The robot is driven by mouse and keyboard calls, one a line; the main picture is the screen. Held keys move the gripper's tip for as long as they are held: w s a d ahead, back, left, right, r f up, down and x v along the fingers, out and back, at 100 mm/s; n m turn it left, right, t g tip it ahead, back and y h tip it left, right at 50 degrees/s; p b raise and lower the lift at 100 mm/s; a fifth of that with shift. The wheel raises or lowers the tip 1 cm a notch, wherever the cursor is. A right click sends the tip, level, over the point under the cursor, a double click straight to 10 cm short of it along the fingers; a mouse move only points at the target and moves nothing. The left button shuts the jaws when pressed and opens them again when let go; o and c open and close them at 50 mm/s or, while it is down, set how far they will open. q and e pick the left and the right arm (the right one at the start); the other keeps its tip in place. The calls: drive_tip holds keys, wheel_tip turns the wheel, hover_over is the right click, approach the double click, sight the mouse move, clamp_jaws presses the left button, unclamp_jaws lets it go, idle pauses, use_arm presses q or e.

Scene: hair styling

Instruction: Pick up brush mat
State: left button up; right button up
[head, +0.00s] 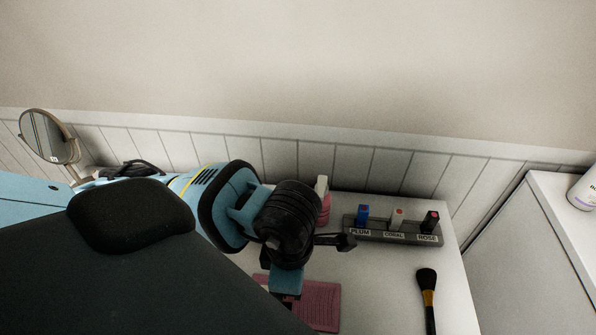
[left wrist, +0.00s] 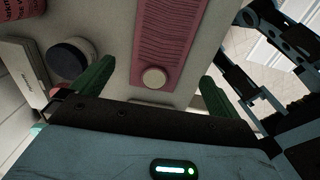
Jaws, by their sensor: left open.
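The brush mat is a pink ridged sheet lying flat on the white table. In the head view the mat (head: 322,302) shows beyond my left arm, which hides part of it. In the left wrist view the mat (left wrist: 180,40) runs up from between the fingers, with a round cream disc (left wrist: 154,78) at its near end. My left gripper (left wrist: 155,88) is open, its two green fingers apart on either side of the disc. I see nothing held between them. In the head view my left wrist hides the fingertips. My right gripper is not in view.
A lipstick rack (head: 392,232) with three lipsticks stands at the back of the table. A black brush (head: 428,298) lies to the right. A round mirror (head: 49,136) is at far left. A dark-sided jar (left wrist: 70,58) stands left of the mat. A white cabinet (head: 560,215) is at right.

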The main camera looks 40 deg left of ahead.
use_arm(q)
drive_tip(key=shift+s+f, duration=0.3)
drive_tip(key=shift+f, duration=0.6)
drive_tip(key=shift+w+f, duration=0.1)
drive_tip(key=shift+f, duration=0.3)
drive_tip(key=shift+a+f, duration=0.15)
drive_tip(key=shift+f, duration=2.45)
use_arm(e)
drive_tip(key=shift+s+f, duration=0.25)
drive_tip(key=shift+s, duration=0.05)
use_arm(q)
drive_tip(key=c, duration=0.8)
drive_tip(key=shift+o, duration=0.2)
drive_tip(key=shift+r, duration=0.1)
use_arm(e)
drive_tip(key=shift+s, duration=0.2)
